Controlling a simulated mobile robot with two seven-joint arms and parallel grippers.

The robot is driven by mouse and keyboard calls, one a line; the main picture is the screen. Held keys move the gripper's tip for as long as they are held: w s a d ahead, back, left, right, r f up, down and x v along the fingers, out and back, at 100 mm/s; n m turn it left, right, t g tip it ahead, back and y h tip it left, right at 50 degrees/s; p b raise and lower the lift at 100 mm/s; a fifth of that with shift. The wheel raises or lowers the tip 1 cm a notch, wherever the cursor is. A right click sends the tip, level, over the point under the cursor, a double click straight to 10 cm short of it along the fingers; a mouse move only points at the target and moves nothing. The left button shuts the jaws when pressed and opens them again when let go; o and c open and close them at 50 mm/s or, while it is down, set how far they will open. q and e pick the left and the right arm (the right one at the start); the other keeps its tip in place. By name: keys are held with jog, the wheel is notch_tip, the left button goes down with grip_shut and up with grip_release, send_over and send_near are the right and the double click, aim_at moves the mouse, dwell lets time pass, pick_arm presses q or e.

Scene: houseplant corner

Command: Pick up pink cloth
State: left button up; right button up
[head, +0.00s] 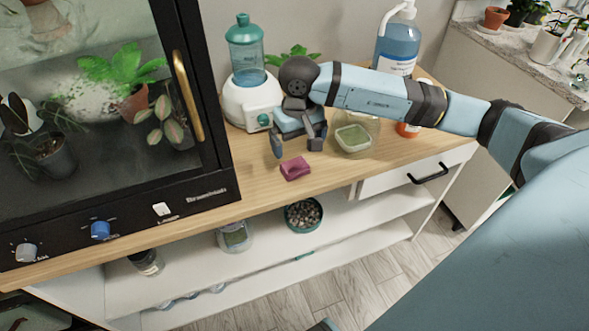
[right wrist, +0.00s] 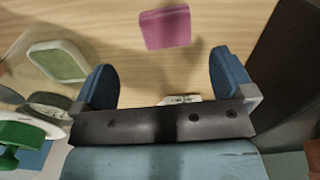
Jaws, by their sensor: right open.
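The pink cloth (head: 295,168) is a small folded block lying flat on the wooden counter, near its front edge. In the right wrist view the pink cloth (right wrist: 166,27) lies ahead of the fingertips, roughly midway between them. My right gripper (head: 296,146) is open and empty, with its fingers pointing down just behind the cloth in the head view. In the right wrist view my right gripper (right wrist: 162,75) shows its two blue fingers spread wide, apart from the cloth. My left gripper is in neither view.
A glass container with green content (head: 353,138) stands right of the gripper. A white device with a teal tank (head: 247,98) stands left. The blue pump bottle (head: 396,48) is behind my arm. A black glass cabinet (head: 215,185) bounds the left. The counter before the cloth is clear.

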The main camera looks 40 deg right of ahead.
aim_at(296, 167)
notch_tip(296, 167, down, 3)
jog(key=shift+a+r, duration=0.1)
jog(key=f, duration=0.3)
jog(key=f+b, duration=0.1)
jog(key=shift+s+a+f, duration=0.2)
jog(key=shift+s+a, duration=0.1)
jog(key=shift+a, duration=0.05)
jog(key=shift+f, duration=0.35)
jog(key=c, duration=1)
